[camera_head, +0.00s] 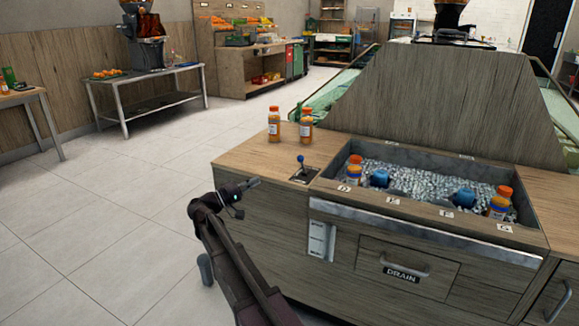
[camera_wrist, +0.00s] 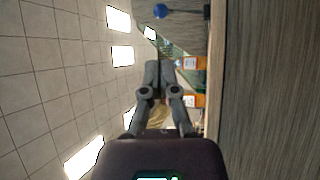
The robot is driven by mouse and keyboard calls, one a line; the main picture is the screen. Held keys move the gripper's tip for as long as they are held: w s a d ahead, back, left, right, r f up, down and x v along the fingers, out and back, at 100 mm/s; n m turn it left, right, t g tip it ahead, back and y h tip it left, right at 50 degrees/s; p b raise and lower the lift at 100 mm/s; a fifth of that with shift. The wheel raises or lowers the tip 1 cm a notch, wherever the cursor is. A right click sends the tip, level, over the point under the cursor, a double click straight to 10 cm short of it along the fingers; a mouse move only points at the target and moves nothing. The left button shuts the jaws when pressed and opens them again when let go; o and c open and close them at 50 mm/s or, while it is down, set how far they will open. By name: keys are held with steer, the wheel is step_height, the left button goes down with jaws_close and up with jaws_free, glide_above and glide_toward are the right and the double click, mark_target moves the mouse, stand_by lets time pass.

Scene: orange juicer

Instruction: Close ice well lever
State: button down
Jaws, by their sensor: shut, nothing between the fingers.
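The lever (camera_head: 301,162) has a blue ball knob and stands nearly upright on a dark plate, on the wooden counter left of the ice well (camera_head: 424,228). In the wrist view the lever's blue knob (camera_wrist: 160,11) shows near the top edge, beyond my fingertips. My gripper (camera_head: 257,182) is in front and to the left of the lever, off the counter's front edge and apart from the lever. In the wrist view my gripper (camera_wrist: 160,67) has its fingertips together and holds nothing.
Two orange-capped bottles stand on the counter behind the lever, one left (camera_head: 274,126) and one right (camera_head: 306,128). The ice (camera_head: 420,186) holds bottles and blue items. A drawer marked DRAIN (camera_head: 405,270) is below. The floor (camera_head: 130,215) to the left is clear.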

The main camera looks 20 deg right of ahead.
steer(key=p, duration=0.3)
glide_toward(303, 165)
steer(key=d+r, duration=0.4)
steer(key=d, duration=0.1)
steer(key=shift+s+r, duration=0.1)
steer(key=shift+r, duration=0.3)
